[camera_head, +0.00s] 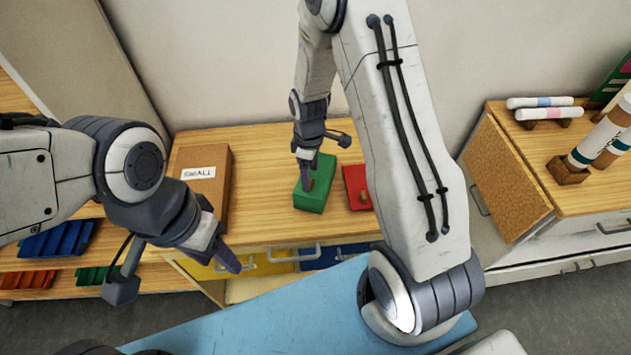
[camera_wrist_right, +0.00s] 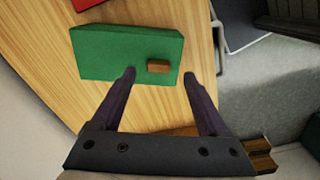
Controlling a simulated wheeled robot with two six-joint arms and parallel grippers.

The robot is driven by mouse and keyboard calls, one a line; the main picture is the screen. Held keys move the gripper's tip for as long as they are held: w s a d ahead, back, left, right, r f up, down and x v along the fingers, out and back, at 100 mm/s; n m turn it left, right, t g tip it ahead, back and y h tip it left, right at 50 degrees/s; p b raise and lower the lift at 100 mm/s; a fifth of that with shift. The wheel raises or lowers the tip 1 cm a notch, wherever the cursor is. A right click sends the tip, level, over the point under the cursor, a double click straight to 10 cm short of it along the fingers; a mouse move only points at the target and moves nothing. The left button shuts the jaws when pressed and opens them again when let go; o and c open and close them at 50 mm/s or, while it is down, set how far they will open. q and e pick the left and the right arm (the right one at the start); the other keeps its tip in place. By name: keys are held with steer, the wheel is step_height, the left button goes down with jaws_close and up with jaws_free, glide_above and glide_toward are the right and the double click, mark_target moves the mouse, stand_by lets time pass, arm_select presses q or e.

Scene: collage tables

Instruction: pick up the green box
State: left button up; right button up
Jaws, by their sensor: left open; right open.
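The green box (camera_head: 312,198) lies on the wooden table top behind the drawers. In the right wrist view the green box (camera_wrist_right: 105,52) shows a small brown wooden knob (camera_wrist_right: 158,66) on its top. My right gripper (camera_head: 325,160) is open, over the green box; in the wrist view its two fingers (camera_wrist_right: 160,78) point at the box, with the knob between their tips in the picture. I cannot tell whether a finger touches the box. My left gripper (camera_head: 178,278) is open and empty at the front left, away from the box.
A red box (camera_head: 356,186) with a knob lies right of the green box, partly behind my right arm. A brown box marked SMALL (camera_head: 205,170) stands to the left. A cabinet (camera_head: 500,180) with rolls is at the right. Blue, red and green trays (camera_head: 58,240) sit lower left.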

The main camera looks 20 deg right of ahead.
mark_target(316, 182)
steer(key=shift+w+f+p, duration=0.1)
steer(key=shift+f+p, duration=0.35)
steer(key=shift+f, duration=1.25)
jaws_close()
steer(key=shift+w+r, duration=0.1)
steer(key=shift+r, duration=0.1)
